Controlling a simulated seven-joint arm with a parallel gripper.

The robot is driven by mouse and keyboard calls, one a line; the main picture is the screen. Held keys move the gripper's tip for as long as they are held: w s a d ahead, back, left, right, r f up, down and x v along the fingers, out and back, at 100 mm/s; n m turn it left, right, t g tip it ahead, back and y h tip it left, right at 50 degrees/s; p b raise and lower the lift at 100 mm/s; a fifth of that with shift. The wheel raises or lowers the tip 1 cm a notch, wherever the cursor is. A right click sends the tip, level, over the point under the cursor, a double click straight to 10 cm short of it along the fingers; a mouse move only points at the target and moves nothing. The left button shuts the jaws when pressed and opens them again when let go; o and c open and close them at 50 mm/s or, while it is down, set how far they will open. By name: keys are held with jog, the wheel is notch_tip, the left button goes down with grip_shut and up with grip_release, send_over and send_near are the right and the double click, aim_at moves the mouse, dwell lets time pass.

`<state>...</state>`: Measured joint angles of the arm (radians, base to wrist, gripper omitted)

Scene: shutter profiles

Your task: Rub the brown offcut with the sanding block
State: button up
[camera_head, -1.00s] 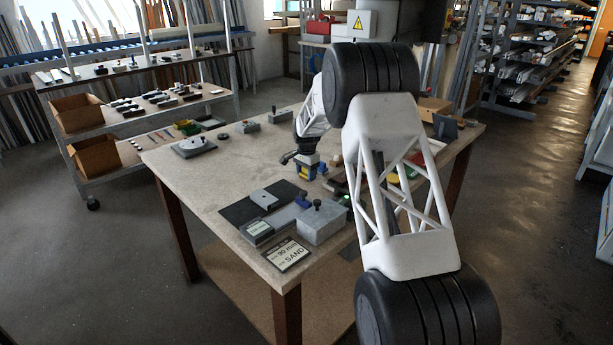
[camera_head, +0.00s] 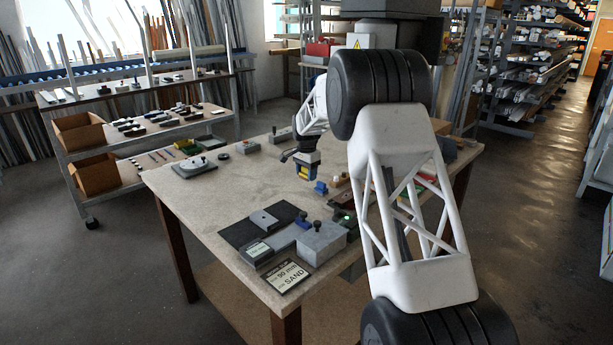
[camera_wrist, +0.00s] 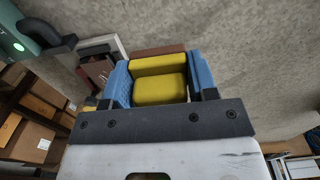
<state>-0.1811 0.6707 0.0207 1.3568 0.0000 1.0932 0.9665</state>
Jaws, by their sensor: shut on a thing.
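My gripper (camera_head: 304,174) is shut on a yellow block, which I take to be the sanding block (camera_wrist: 160,88), and holds it above the table (camera_head: 215,195). In the wrist view the yellow block sits between two blue finger pads. A brown piece, perhaps the offcut (camera_wrist: 98,68), lies beyond the left finger in the wrist view, apart from the block. Another brown strip shows behind the block there, partly hidden. In the head view, brown pieces (camera_head: 340,181) lie right of the gripper, partly hidden by my arm. I cannot tell which is the offcut.
At the front are a black mat (camera_head: 236,232), a grey box with a knob (camera_head: 321,243) and a SAND sign (camera_head: 281,277). A grey plate (camera_head: 195,167) lies at the back left. The left-middle tabletop is clear.

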dwell(0.3)
jog(key=shift+o, duration=1.2)
jog(key=shift+c, duration=0.7)
jog(key=s+d+r, duration=0.1)
jog(key=s+d, duration=0.1)
jog(key=d, duration=0.4)
jog(key=s+d, duration=0.2)
jog(key=d, duration=0.4)
jog(key=shift+s+d+r, duration=0.35)
jog(key=shift+r, duration=0.05)
jog(key=shift+f, duration=0.1)
